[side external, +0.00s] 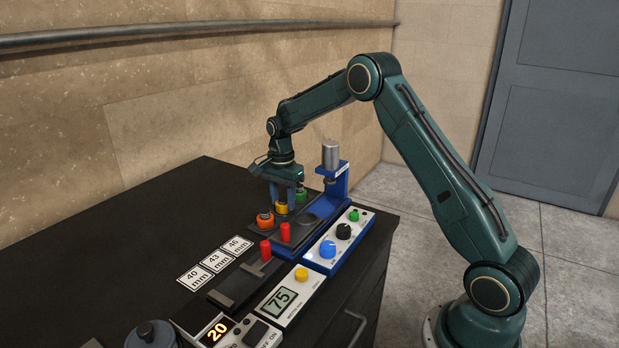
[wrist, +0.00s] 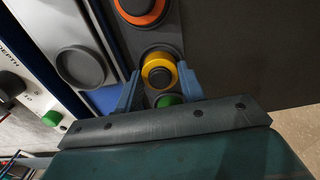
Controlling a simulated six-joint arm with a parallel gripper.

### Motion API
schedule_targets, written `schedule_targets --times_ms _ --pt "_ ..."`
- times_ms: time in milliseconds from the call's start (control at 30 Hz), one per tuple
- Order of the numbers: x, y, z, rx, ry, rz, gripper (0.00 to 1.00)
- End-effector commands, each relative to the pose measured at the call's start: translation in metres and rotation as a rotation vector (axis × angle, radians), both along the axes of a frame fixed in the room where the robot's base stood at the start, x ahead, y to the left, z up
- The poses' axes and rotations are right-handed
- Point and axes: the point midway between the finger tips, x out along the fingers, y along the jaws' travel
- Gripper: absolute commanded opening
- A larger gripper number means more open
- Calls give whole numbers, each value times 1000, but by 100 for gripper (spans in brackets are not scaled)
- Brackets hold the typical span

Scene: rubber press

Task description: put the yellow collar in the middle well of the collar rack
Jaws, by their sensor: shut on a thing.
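The yellow collar (side external: 281,208) is between the two fingers of my gripper (side external: 282,200), which is shut on it. In the wrist view the yellow collar (wrist: 147,70) shows as a ring around a dark centre, with a finger of my gripper (wrist: 158,78) at each side. It is over the middle of the collar rack (wrist: 172,38), between the orange collar (wrist: 138,18) and the green collar (wrist: 168,100). The orange collar (side external: 265,220) and green collar (side external: 301,195) also show in the side view. I cannot tell whether the yellow collar is seated in the well or just above it.
A blue press (side external: 333,185) with a grey cylinder stands right of the rack. Size cards (side external: 215,261) lie at left. The dark bench is clear at the far left.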

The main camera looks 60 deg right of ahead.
Motion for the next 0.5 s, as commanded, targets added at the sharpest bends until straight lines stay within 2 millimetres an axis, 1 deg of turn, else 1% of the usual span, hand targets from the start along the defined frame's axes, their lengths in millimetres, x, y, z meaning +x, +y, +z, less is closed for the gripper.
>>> schedule_targets --times_ms 367,400,500 --pt "0 0 -3 0 -1 0 10" --pt "0 0 -3 0 0 0 43" --pt "0 0 -3 0 0 0 61"
